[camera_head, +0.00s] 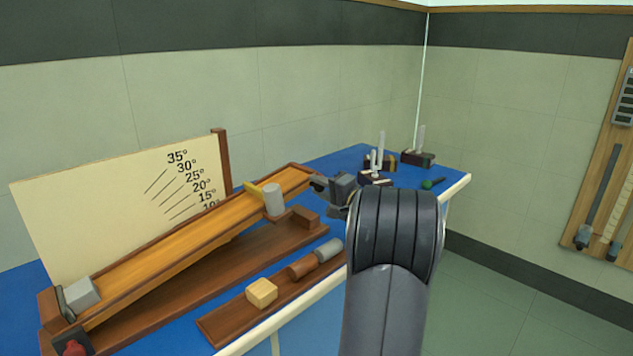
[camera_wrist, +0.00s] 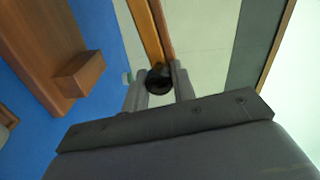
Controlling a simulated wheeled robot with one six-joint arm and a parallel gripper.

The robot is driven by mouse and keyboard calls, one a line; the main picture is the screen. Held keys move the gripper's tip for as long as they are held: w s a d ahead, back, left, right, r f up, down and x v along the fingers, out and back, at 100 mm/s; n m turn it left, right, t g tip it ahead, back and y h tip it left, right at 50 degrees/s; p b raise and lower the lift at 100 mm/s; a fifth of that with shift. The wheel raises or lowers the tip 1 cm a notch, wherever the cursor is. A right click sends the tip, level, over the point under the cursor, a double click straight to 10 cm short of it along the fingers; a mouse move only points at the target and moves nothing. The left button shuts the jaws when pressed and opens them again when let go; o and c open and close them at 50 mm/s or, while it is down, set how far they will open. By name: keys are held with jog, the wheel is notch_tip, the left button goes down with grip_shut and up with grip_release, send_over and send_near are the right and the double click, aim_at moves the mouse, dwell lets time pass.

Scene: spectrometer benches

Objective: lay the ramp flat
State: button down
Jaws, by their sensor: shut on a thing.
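The ramp (camera_head: 200,236) is an orange-brown wooden channel, tilted with its right end raised above a dark wood base (camera_head: 190,286). Its low end is at the left, by a grey block (camera_head: 80,294). A grey cylinder (camera_head: 273,199) is on the ramp near its upper end, by a yellow piece. My gripper (camera_head: 318,182) is at the ramp's raised right end. In the wrist view my gripper (camera_wrist: 160,78) is shut on a dark round knob (camera_wrist: 159,79) at the end of the ramp (camera_wrist: 150,30). The fingers partly hide the knob.
An angle board (camera_head: 110,205) stands behind the ramp. A wooden block (camera_head: 306,217) sits on the base under the raised end. A tray (camera_head: 225,325) in front holds a pale block, a brown cylinder and a grey cylinder. Small stands (camera_head: 418,157) occupy the blue bench's far right.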

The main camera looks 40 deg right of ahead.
jog(key=f+b, duration=0.1)
jog(key=f, duration=0.2)
jog(key=shift+d+f+m, duration=0.15)
jog(key=shift+d+m, duration=0.05)
jog(key=shift+m, duration=0.1)
jog(key=c, duration=1.2)
grip_release()
jog(key=s, duration=0.7)
jog(key=s+d+b, duration=0.1)
jog(key=s, duration=0.2)
jog(key=shift+s, duration=0.4)
jog(key=shift+c, duration=0.4)
